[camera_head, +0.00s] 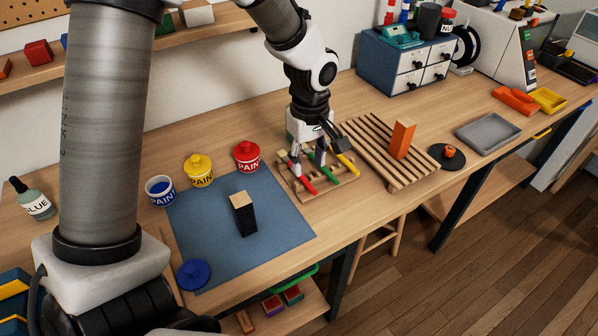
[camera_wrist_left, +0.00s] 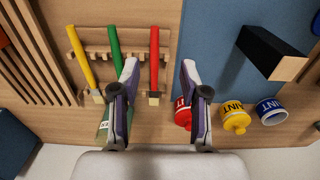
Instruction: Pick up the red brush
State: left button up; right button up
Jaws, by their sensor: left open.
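The red brush (camera_head: 304,178) lies on a notched wooden rack (camera_head: 318,195), beside a green brush (camera_head: 325,171) and a yellow brush (camera_head: 346,163). My left gripper (camera_head: 307,160) points down over the rack and is open. In the left wrist view, the red brush (camera_wrist_left: 154,58) shows between the two fingertips of the left gripper (camera_wrist_left: 160,70), nearer the left finger. The green brush (camera_wrist_left: 114,45) passes close to the outside of that finger. No contact with the red brush is visible, and the height gap is unclear. My right gripper is not in view.
Red (camera_head: 247,155), yellow (camera_head: 199,169) and blue-labelled (camera_head: 160,190) paint pots stand left of the rack. A slatted wooden rack (camera_head: 372,155) bears an orange block (camera_head: 402,139). A grey tray (camera_head: 488,132) lies farther right.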

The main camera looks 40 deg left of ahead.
aim_at(309, 183)
pick_arm(q)
jog(key=f, duration=0.5)
jog(key=w+f+p, duration=0.1)
jog(key=f, duration=0.1)
jog(key=shift+a+f, duration=0.2)
jog(key=shift+f, duration=0.1)
jog(key=shift+w+a+f, duration=0.1)
jog(key=shift+w+f, duration=0.05)
grip_shut()
